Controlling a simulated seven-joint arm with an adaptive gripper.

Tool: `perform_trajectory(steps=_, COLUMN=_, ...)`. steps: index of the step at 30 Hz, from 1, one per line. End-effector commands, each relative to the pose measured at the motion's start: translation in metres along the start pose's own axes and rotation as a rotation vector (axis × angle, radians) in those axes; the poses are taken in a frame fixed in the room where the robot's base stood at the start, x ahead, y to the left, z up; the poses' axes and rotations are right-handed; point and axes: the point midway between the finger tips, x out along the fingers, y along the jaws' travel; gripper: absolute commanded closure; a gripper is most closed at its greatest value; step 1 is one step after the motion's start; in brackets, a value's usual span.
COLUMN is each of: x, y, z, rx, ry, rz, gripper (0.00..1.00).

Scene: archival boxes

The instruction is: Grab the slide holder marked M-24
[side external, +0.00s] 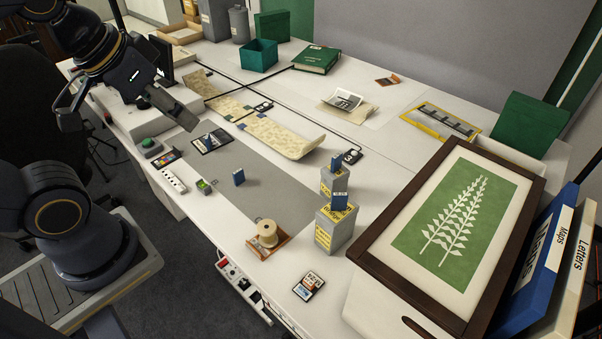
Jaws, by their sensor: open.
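Several small blue slide holders are in view. One stands upright on the grey mat (238,177). Two more sit on top of grey boxes with yellow labels: the near blue holder (340,201) and the far blue holder (335,162). My gripper (128,120) is open and empty at the upper left, above the table's left end and apart from all the holders.
The near grey box (335,232) stands beside a large framed fern picture (455,215). A wooden tray with a twine spool (267,234) and small picture cards (308,287) lie along the front edge. A curved patterned strip (285,138) lies behind the grey mat (270,190).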

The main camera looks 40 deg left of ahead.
Motion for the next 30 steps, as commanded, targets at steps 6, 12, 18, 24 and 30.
perform_trajectory(steps=6, x=0.006, y=0.011, z=-0.048, rx=-0.206, ry=0.065, rz=0.039, gripper=0.44)
perform_trajectory(steps=12, x=0.057, y=0.057, z=-0.082, rx=-0.280, ry=-0.043, rz=0.093, gripper=0.44)
perform_trajectory(steps=18, x=0.144, y=0.135, z=-0.072, rx=-0.253, ry=-0.230, rz=0.092, gripper=0.44)
perform_trajectory(steps=24, x=0.214, y=0.194, z=-0.010, rx=-0.113, ry=-0.404, rz=0.032, gripper=0.44)
perform_trajectory(steps=30, x=0.240, y=0.210, z=0.040, rx=-0.004, ry=-0.498, rz=-0.018, gripper=0.44)
